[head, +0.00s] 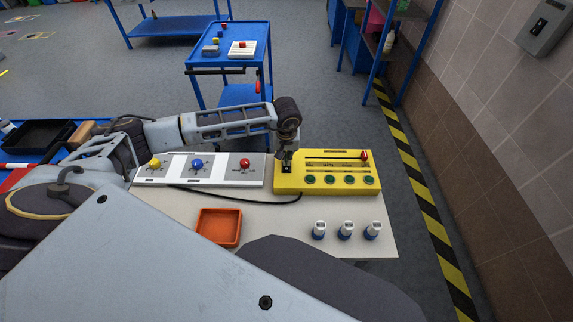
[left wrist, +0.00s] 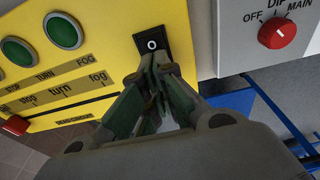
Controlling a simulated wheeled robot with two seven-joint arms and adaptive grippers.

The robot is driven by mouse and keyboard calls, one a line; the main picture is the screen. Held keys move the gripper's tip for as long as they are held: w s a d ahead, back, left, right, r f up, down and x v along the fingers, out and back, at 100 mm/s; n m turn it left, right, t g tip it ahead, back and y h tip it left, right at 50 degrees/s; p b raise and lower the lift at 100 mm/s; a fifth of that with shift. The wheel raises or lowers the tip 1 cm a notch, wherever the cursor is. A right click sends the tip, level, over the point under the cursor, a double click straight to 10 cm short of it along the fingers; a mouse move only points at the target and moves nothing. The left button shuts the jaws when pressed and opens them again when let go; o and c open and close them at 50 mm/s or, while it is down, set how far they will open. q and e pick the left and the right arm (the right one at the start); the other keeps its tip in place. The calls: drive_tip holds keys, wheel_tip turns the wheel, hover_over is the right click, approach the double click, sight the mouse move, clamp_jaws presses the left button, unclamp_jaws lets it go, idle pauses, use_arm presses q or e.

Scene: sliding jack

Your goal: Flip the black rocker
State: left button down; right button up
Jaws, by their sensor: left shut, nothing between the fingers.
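The black rocker (left wrist: 152,46) with a white "O" mark sits at one end of a yellow panel (left wrist: 110,25) in the left wrist view. The yellow panel (head: 325,187) is on the table in the head view, where my gripper covers the rocker's area. My left gripper (left wrist: 157,62) is shut and empty, its fingertips at the rocker's edge; I cannot tell whether they touch it. In the head view the left gripper (head: 286,166) points down at the panel's left end. My right gripper is not in view.
White boxes with a yellow, a blue and a red knob (head: 245,163) stand left of the panel. The panel has green buttons and a red slider knob (head: 364,155). An orange tray (head: 218,227) and three small blue-and-white items (head: 345,230) are in front.

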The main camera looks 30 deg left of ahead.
use_arm(q)
drive_tip(key=shift+r+p, duration=1.25)
drive_tip(key=shift+r, duration=1.7)
